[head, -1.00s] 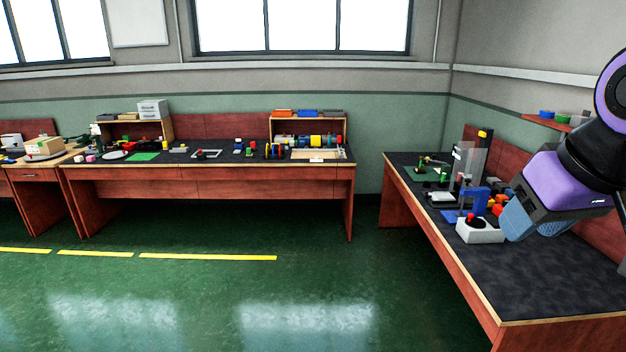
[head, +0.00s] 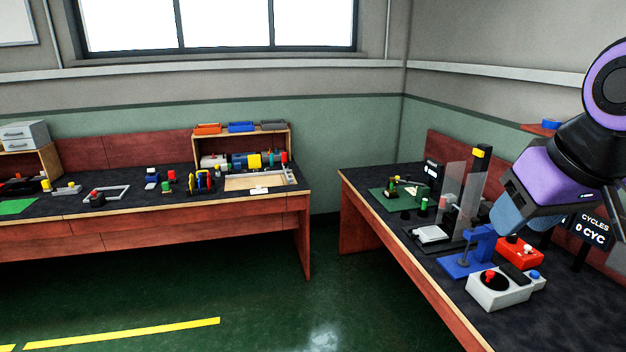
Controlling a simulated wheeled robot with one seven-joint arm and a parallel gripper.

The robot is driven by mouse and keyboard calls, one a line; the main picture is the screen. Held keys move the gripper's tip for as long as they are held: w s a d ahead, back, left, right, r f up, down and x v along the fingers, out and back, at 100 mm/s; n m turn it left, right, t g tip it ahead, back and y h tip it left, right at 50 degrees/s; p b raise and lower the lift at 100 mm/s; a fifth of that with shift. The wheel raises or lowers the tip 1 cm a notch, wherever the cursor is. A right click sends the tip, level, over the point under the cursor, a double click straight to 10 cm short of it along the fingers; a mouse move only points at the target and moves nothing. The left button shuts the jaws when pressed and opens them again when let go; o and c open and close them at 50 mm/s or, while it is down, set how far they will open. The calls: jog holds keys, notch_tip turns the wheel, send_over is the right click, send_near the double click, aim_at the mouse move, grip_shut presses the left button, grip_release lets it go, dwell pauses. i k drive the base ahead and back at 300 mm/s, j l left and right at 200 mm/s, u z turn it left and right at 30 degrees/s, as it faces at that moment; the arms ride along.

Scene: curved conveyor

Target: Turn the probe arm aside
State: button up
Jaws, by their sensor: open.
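A green board (head: 398,201) lies on the right bench toward its far end. A small stand with a thin dark arm (head: 404,181) rises over it; this looks like the probe arm, but it is too small to make out its exact turn. My gripper (head: 513,216) is at the right of the view, nearer than the board and well to its right. It points down and left above the bench, apart from the board. It is open, with nothing seen in it, and its fingertips are partly hard to make out.
Between my gripper and the board stand a clear upright panel (head: 452,186), a tall post with a yellow top (head: 481,152) and a blue stand (head: 481,247). A grey box with a red knob (head: 497,291) and a red box (head: 520,254) sit close below my gripper.

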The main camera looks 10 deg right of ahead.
aim_at(408, 177)
jog(key=i+j+z, duration=0.25)
jog(key=i+z, duration=0.15)
jog(key=i+j+z, duration=0.4)
jog(key=i+j, duration=0.55)
jog(key=i, duration=0.2)
jog(key=i+j, duration=1.2)
jog(key=i, duration=0.25)
